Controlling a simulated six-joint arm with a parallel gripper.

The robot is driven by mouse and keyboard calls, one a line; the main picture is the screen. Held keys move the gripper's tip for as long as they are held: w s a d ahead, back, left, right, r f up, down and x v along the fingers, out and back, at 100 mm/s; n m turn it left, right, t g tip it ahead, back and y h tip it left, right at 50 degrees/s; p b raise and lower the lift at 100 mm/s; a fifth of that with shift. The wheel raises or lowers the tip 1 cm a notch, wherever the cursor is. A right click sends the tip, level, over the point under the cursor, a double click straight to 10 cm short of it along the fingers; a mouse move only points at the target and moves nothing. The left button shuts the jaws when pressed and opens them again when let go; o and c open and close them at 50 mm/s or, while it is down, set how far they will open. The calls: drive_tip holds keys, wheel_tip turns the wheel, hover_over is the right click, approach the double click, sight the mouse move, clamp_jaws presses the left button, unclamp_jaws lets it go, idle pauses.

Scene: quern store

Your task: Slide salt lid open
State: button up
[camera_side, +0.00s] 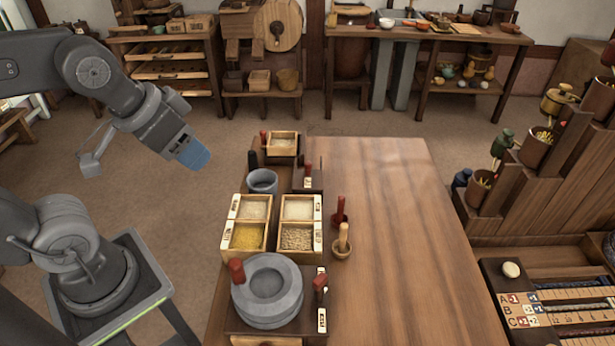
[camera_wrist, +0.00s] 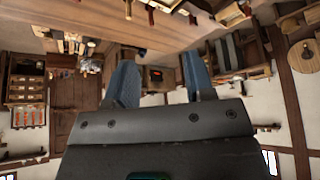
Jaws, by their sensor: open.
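My gripper (camera_side: 192,154) is in the air left of the table, above and apart from everything on it. Its two blue fingers stand apart in the wrist view (camera_wrist: 160,78), with nothing between them. A small wooden box (camera_side: 282,144) with pale contents stands at the table's back left, a red knob beside it. A dark block (camera_side: 307,179) with a pale label and an upright handle sits just in front. A pale, salt-like filling shows in an open wooden compartment (camera_side: 253,207). I cannot tell which piece is the salt lid.
A round grey quern stone (camera_side: 267,290) with a red handle stands at the front left. A grey cup (camera_side: 262,181) stands behind the compartments. A wooden mortar (camera_side: 341,246) stands to their right. The table's right side (camera_side: 400,220) is clear. Stepped shelves (camera_side: 545,170) stand right.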

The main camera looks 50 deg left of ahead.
drive_tip(key=w+a+r+g, duration=0.1)
drive_tip(key=w+r, duration=0.1)
drive_tip(key=w, duration=0.7)
drive_tip(key=g, duration=0.5)
hover_over(308, 163)
wheel_tip(308, 163, down, 17)
wheel_tip(308, 163, down, 13)
drive_tip(key=shift+f, duration=0.15)
clamp_jaws()
